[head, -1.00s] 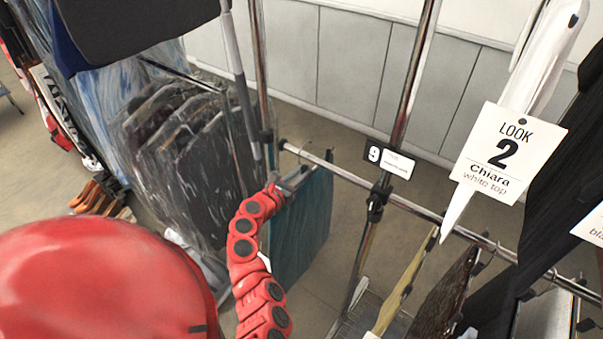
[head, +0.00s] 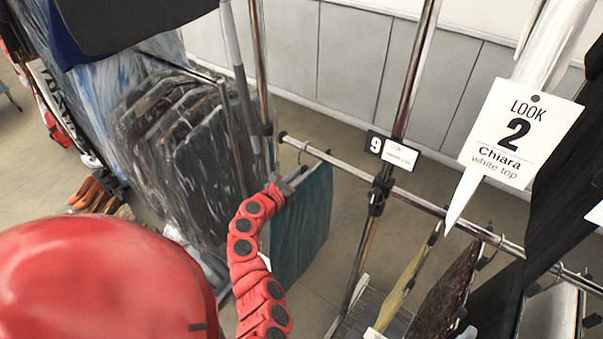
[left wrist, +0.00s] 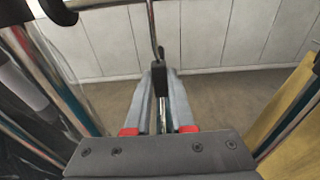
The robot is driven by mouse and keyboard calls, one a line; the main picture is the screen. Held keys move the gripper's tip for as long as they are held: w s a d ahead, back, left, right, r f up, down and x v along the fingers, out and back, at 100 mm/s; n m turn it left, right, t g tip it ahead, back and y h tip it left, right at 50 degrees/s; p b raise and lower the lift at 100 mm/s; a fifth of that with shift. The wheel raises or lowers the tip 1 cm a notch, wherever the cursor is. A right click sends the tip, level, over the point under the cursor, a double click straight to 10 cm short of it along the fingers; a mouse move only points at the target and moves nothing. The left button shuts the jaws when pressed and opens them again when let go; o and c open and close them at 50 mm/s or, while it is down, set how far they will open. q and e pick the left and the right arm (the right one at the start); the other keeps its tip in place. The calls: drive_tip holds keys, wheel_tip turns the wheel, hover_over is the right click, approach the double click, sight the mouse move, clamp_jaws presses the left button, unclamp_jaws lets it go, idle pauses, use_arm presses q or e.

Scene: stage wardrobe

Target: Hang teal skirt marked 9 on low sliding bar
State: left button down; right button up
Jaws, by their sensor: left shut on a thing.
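The teal skirt (head: 303,225) hangs from its hanger at the left end of the low sliding bar (head: 345,165). My left gripper (head: 287,186) is shut on the hanger just below the bar; in the left wrist view its fingers (left wrist: 161,85) close around a dark piece of it. The thin hanger hook rises to the bar (left wrist: 110,4). In the head view the hook shows at the bar, but I cannot tell whether it rests over it. A black and white tag marked 9 (head: 391,150) sits at the bar by an upright post. My right gripper is out of view.
Bagged dark garments (head: 185,140) hang close on the left. A LOOK 2 card (head: 521,133) hangs in front of a white top at the right. A yellow garment (head: 408,270) and dark ones fill the bar's right part. The bar is free between skirt and yellow garment.

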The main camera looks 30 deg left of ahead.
use_arm(q)
drive_tip(key=shift+f, duration=0.15)
drive_tip(key=c, duration=0.7)
unclamp_jaws()
drive_tip(key=shift+s, duration=0.1)
drive_tip(key=s+b, duration=0.1)
drive_tip(key=s, duration=0.4)
drive_tip(key=s+a+r+b, duration=0.1)
drive_tip(key=s+b, duration=0.1)
drive_tip(key=s, duration=0.4)
drive_tip(key=s+r+b, duration=0.1)
drive_tip(key=s+b, duration=0.1)
drive_tip(key=s, duration=0.4)
drive_tip(key=shift+a, duration=0.15)
